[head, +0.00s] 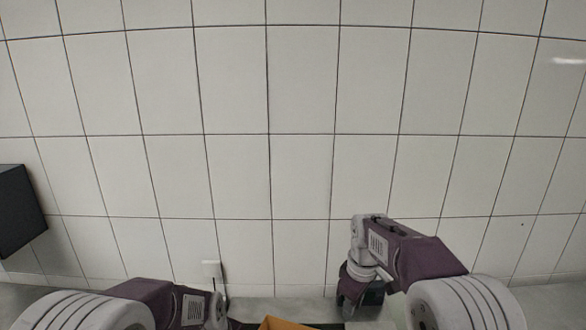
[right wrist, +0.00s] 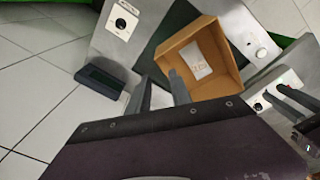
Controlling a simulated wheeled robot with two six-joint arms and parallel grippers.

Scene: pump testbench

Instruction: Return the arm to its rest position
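My right arm reaches in from the lower right of the head view, and its gripper (head: 356,306) points down near the bottom edge. In the right wrist view the two grey fingers of the right gripper (right wrist: 160,88) stand apart with nothing between them. They are above the bench, in front of an open cardboard box (right wrist: 222,85) with a white label inside. Only a corner of the box (head: 283,323) shows at the bottom of the head view. My left arm lies along the lower left of the head view; its fingers are out of the picture.
A grey metal panel with a round knob (right wrist: 122,23) and a black device (right wrist: 100,82) lie left of the box in the wrist view. Another panel (right wrist: 275,88) is at right. A tiled wall (head: 270,130) fills the head view, with a black object (head: 18,210) at left.

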